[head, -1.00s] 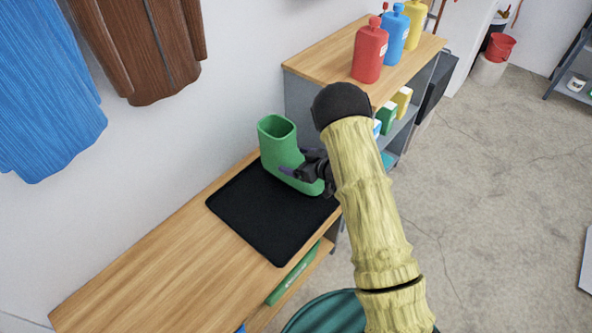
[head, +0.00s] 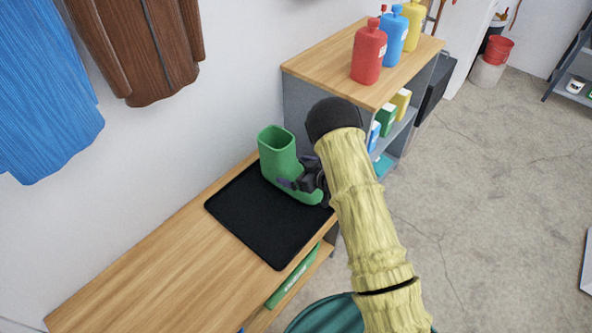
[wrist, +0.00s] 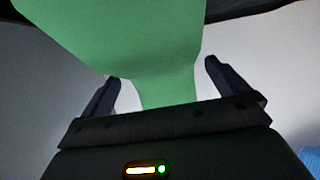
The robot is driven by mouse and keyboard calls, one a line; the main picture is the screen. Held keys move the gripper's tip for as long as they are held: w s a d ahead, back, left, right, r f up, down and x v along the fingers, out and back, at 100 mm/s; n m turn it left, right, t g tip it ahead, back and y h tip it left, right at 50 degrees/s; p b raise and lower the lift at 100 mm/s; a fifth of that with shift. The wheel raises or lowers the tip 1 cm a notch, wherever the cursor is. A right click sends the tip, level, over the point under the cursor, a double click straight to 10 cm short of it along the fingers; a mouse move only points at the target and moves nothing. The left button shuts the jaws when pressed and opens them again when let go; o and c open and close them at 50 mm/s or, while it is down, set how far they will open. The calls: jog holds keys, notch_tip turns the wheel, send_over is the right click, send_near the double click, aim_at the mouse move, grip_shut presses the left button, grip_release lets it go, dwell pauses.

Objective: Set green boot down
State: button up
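The green boot (head: 279,158) stands upright at the back right of the black mat (head: 250,226) on the wooden bench, its toe pointing right. Its sole appears to rest on the mat. My gripper (head: 288,184) is at the boot's foot, coming from the right. In the wrist view, the green boot (wrist: 150,45) fills the upper middle. The fingers of my gripper (wrist: 165,88) stand apart on either side of its narrow part, with a visible gap on each side. The far side of the boot is hidden.
A grey shelf unit with a wooden top (head: 318,62) stands close behind the boot. It bears red (head: 369,52), blue and yellow bottles. Coats hang on the wall at upper left. The bench left of the mat (head: 150,270) is clear.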

jog(key=shift+r, duration=0.1)
jog(key=shift+s+d+r, duration=0.1)
jog(key=shift+d, duration=0.05)
jog(key=p+v, duration=0.2)
jog(key=v, duration=0.9)
jog(key=shift+s+d, duration=0.2)
jog(key=shift+s, duration=0.05)
jog(key=s+d+r+m+h, duration=0.1)
jog(key=d+r+m+h, duration=0.5)
jog(key=d+r+h, duration=0.35)
jog(key=s+r+m+g, duration=0.2)
jog(key=s+r, duration=0.1)
jog(key=s, duration=0.6)
jog(key=s+r+m+g+h, duration=0.1)
jog(key=s+r+m+g, duration=0.1)
jog(key=s, duration=0.8)
notch_tip(320, 180, up, 2)
jog(key=shift+s+a+r+g, duration=0.1)
jog(key=shift+s+a+g, duration=0.1)
jog(key=shift+g, duration=0.6)
